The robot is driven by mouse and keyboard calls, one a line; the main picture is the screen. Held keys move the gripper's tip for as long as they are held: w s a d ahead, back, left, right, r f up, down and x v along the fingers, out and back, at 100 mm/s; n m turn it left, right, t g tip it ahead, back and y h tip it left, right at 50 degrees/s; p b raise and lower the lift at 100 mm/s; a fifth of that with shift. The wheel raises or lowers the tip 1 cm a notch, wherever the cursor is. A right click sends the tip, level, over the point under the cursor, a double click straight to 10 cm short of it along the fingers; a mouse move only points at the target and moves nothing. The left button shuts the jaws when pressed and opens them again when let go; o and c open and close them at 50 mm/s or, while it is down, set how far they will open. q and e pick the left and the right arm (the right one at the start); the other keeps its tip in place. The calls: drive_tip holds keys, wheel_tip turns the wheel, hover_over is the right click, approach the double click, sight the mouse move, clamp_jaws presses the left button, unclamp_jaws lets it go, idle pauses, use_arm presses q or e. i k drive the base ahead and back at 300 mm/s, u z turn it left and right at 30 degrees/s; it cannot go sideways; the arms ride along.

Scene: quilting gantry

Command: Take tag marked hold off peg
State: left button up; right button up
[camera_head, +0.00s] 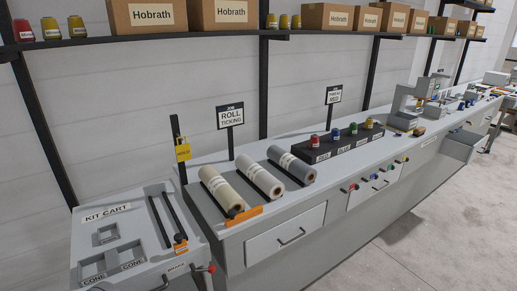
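A yellow tag (183,152) with dark lettering, which appears to read HOLD, hangs on a dark upright post at the left end of the long grey bench. The peg (180,138) it hangs from is small and only partly made out at the tag's top. Neither my left nor my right gripper shows in the head view.
A kit cart (88,246) stands at the near left. Fabric rolls (262,180) lie on the bench (335,190) right of the tag, by a ROLL TICKING sign (230,116). A black rack (325,149) holds coloured spools. Shelves with boxes (230,14) run above. Open floor (420,235) lies at right.

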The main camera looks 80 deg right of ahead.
sight(183, 151)
drive_tip(key=z, duration=2.15)
